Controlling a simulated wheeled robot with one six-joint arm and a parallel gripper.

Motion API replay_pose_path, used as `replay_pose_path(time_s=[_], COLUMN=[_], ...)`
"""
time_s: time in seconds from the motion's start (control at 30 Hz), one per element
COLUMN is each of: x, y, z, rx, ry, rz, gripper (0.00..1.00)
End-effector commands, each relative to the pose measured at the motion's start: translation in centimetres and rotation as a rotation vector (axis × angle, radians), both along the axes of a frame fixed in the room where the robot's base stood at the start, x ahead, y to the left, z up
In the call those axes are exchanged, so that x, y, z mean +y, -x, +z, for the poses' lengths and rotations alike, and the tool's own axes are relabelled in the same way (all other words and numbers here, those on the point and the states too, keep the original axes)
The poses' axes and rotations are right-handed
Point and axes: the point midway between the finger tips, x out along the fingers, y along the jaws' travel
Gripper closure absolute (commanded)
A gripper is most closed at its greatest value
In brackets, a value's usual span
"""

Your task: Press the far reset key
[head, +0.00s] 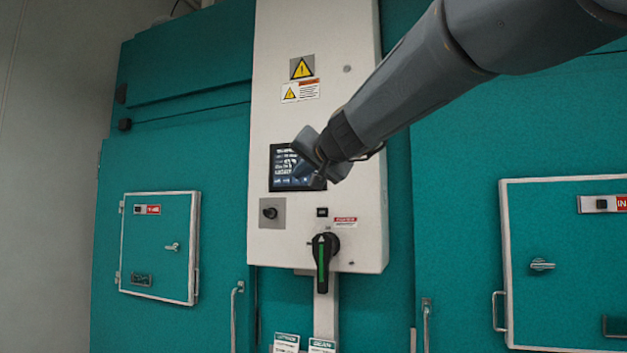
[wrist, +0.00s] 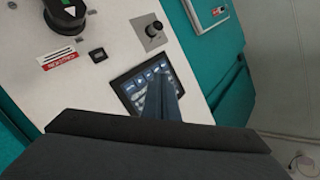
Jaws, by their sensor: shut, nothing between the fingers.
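My gripper (head: 318,182) is shut and empty, in front of the lit screen (head: 281,178) on the white control panel (head: 330,240). In the wrist view its narrow fingers (wrist: 167,82) overlap the screen (wrist: 143,92) and hide part of it. I cannot tell whether the tips touch it. The screen shows rows of white marks or keys, too small to read. No key is legibly marked reset. A black knob on a grey plate (head: 270,212) sits below the screen. A small black switch (head: 322,212) is right of it, beside a red label (head: 345,220).
A large black rotary handle with a green stripe (head: 322,258) juts out low on the panel. Teal chamber doors with small hatches (head: 158,250) (head: 565,270) stand on both sides. Yellow warning labels (head: 301,68) are above the screen.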

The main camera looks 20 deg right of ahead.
Motion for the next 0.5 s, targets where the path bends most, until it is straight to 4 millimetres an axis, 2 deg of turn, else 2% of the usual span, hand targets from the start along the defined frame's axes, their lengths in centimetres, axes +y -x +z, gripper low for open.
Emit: replay_pose_path(time_s=[0.23,0.5], x=[-0.8,-2.9], y=[-1.1,-3.9], z=[-0.1,-0.1], rx=[0.001,0.003], ry=[0.001,0.001], rz=[-0.001,-0.002], gripper=[1.0,1.0])
